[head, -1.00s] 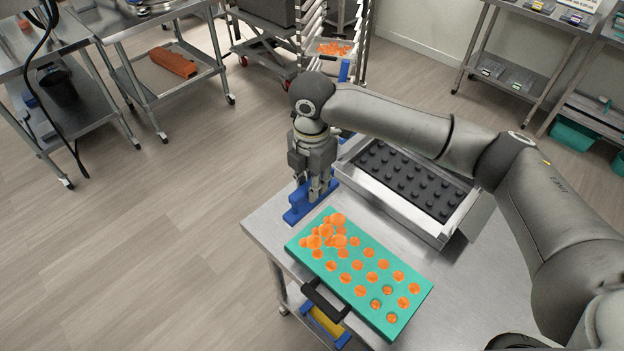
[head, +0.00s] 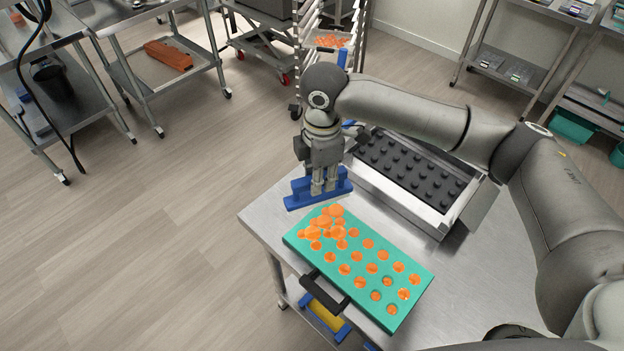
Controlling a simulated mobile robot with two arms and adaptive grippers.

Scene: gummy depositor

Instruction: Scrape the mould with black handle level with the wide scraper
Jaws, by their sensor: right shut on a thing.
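The teal mould (head: 413,272) with the black handle (head: 326,291) lies on the steel table. Orange gummy fills its round cavities, and a heap of orange pieces (head: 329,224) sits on its far left end. My right gripper (head: 324,187) is shut on the blue wide scraper (head: 306,193). It holds the scraper just beyond the mould's far left end, beside the heap. The scraper looks clear of the mould, but its height above the table is hard to tell. My left gripper is not in view.
A metal tray (head: 398,197) with a black studded mould (head: 411,174) stands behind on the same table (head: 462,273). Blue and yellow things (head: 325,316) lie on the shelf below. The table right of the mould is clear.

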